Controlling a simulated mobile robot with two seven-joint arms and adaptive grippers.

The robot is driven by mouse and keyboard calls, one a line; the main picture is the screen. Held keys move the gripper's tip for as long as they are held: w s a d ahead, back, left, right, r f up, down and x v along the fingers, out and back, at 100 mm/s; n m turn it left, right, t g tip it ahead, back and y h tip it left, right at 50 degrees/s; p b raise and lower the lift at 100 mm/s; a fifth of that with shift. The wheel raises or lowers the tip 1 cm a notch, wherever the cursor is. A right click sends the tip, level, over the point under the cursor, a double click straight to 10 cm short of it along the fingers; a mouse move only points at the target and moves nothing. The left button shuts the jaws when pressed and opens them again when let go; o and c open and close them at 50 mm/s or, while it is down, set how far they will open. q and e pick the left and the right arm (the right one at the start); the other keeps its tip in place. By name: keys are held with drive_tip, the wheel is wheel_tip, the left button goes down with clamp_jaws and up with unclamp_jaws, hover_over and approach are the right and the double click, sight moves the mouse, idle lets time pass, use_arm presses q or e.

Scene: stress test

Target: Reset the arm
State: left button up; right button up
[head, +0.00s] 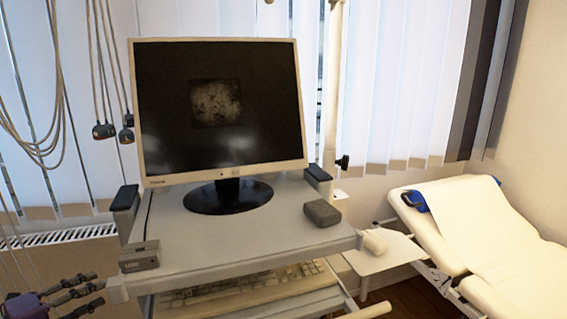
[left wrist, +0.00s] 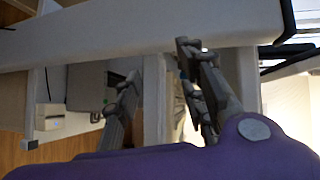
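My left gripper (head: 92,290) is at the lower left of the head view, beside the left front corner of the cart, at about the height of its lower shelf. The purple part at the bottom of the left wrist view is my own. My right gripper is in neither view.
The grey cart top (head: 270,235) carries a monitor (head: 218,110), a small grey box (head: 139,256) and a dark grey block (head: 322,212). A keyboard (head: 240,290) lies on the shelf below. Cables (head: 50,90) hang at left. A white couch (head: 490,235) stands right.

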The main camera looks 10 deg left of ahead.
use_arm(q)
drive_tip(key=s+d+f+n+g+y, duration=0.1)
drive_tip(key=s+d+f+n+y, duration=0.1)
drive_tip(key=s+d+f+n, duration=0.35)
drive_tip(key=s+d+f+n+y, duration=0.1)
drive_tip(key=s+d+f+n, duration=0.15)
drive_tip(key=f, duration=0.55)
drive_tip(key=s+d+f+n+g+y, duration=0.1)
drive_tip(key=s+d+f+n+y, duration=0.15)
drive_tip(key=s+d+f, duration=0.35)
drive_tip(key=s+d+f+n+g, duration=0.1)
drive_tip(key=s+d+f+n, duration=0.2)
drive_tip(key=d, duration=0.4)
drive_tip(key=s+d+f+n+g, duration=0.1)
drive_tip(key=s+d+f+n, duration=0.2)
drive_tip(key=d, duration=0.5)
drive_tip(key=s+d+f+n+g+p, duration=0.1)
drive_tip(key=s+d+f+n+g, duration=0.1)
drive_tip(key=d, duration=0.6)
drive_tip(key=shift+s+d+f+n, duration=0.15)
drive_tip(key=shift+s+f+n, duration=0.6)
drive_tip(key=shift+n, duration=0.4)
drive_tip(key=shift+h, duration=0.25)
